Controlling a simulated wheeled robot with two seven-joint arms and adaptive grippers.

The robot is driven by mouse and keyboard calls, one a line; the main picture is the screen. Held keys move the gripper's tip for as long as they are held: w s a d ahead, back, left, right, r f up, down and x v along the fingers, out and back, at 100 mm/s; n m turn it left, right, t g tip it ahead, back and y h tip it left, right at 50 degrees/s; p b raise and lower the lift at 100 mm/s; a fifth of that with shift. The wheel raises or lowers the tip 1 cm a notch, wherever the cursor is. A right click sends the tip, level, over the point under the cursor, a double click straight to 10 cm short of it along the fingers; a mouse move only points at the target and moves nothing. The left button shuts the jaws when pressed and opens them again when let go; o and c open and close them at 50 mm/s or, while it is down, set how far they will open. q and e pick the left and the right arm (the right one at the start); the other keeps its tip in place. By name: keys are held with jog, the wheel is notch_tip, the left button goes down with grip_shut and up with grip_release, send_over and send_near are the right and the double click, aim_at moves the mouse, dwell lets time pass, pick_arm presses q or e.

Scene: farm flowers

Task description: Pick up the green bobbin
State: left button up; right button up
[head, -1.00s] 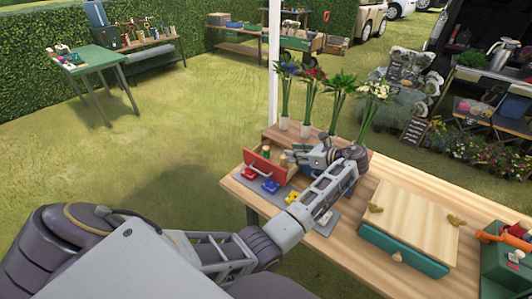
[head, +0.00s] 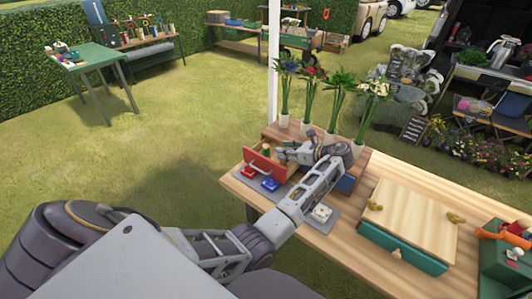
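A small wooden drawer with a red front (head: 262,165) stands open at the left end of the wooden table (head: 320,232). A small bobbin (head: 267,149) with a greenish part shows above the red front, inside the drawer. It is too small to be sure of its colour. My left gripper (head: 283,152) reaches over the drawer from the right, its fingers just right of the bobbin. The fingers are small and partly hidden by my wrist, so I cannot tell whether they are open or touch anything. My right gripper is not in view.
A red item (head: 249,173), a blue item (head: 270,184) and a white item (head: 322,213) lie on a grey mat. Several flower vases (head: 306,127) stand behind the drawer. A wooden board (head: 414,215) and a green crate (head: 500,262) occupy the right of the table.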

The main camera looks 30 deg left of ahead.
aim_at(269, 157)
pick_arm(q)
jog(key=shift+x, duration=1.8)
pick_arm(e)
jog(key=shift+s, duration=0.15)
pick_arm(q)
jog(key=shift+w+a+f, duration=0.1)
jog(key=shift+a, duration=0.4)
jog(key=x, duration=0.2)
jog(key=shift+w+a, duration=0.1)
jog(key=shift+a, duration=0.3)
jog(key=shift+a+f, duration=0.25)
jog(key=shift+a, duration=0.35)
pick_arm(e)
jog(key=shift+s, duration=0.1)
